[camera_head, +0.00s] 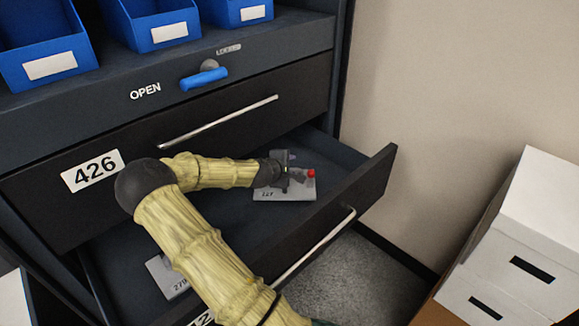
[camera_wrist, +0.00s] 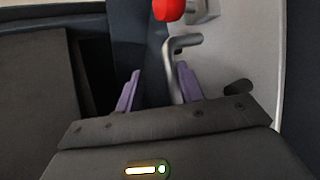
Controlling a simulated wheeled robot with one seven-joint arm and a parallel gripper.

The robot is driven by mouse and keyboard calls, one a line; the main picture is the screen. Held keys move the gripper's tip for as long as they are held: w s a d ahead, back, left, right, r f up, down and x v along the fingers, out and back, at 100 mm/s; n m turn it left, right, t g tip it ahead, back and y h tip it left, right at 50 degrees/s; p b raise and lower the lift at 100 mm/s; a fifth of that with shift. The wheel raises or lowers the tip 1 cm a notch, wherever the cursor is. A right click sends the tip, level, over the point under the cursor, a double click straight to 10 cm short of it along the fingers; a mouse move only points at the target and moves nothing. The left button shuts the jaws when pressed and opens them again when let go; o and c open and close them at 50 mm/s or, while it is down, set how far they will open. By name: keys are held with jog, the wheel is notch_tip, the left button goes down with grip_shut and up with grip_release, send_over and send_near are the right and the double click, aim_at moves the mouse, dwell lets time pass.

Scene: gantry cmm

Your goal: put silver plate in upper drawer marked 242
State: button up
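A silver plate (camera_head: 285,191) lies in the open lower drawer (camera_head: 235,228), near its right end. It has a red knob (camera_head: 311,173) and a small printed number I cannot read surely. My gripper (camera_head: 287,170) is over this plate. In the wrist view my gripper (camera_wrist: 157,82) is open. The plate's bent grey handle (camera_wrist: 177,62) rises between the purple fingers, close to the right one. The upper drawer (camera_head: 225,125) is shut and marked 426. No full 242 label shows; the lower drawer's label (camera_head: 203,318) is mostly hidden by my arm.
Another silver plate (camera_head: 166,276) lies at the left of the open drawer, partly behind my arm. Blue bins (camera_head: 150,22) stand on the top ledge, above a blue handle (camera_head: 204,76) beside OPEN. White boxes (camera_head: 515,245) stand at the right.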

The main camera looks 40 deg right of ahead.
jog(key=shift+r, duration=0.2)
dwell(0.5)
jog(key=shift+r+p, duration=0.5)
jog(key=shift+r, duration=0.05)
jog(key=v, duration=1.2)
dwell(0.8)
